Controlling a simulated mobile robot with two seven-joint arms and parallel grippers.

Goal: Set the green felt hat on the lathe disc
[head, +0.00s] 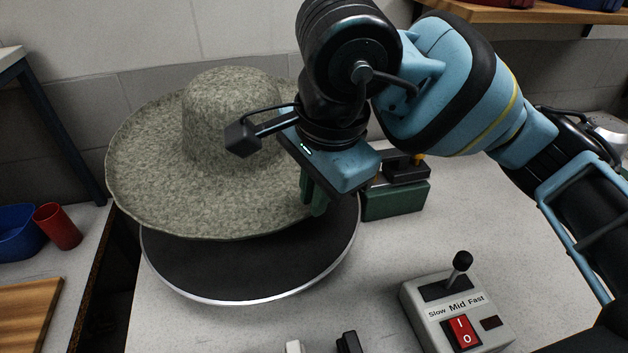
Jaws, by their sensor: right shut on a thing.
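The green felt hat (175,170), grey-green with a wide brim and round crown, is over the back and left part of the lathe disc (235,270). Its brim overhangs the disc's left and back edge. I cannot tell whether the hat touches the disc. The disc is dark with a pale metal rim, and its front part is bare. My right gripper (314,200) is shut on the hat's brim at the right side; the fingertips are partly hidden. My left gripper is not in view.
A control box (455,310) with a lever and red switch stands at front right. A green block-like machine part (397,198) is right of the disc. A red cup (58,227), blue bowl (18,232) and wooden board (28,312) lie on the left table, beyond a gap.

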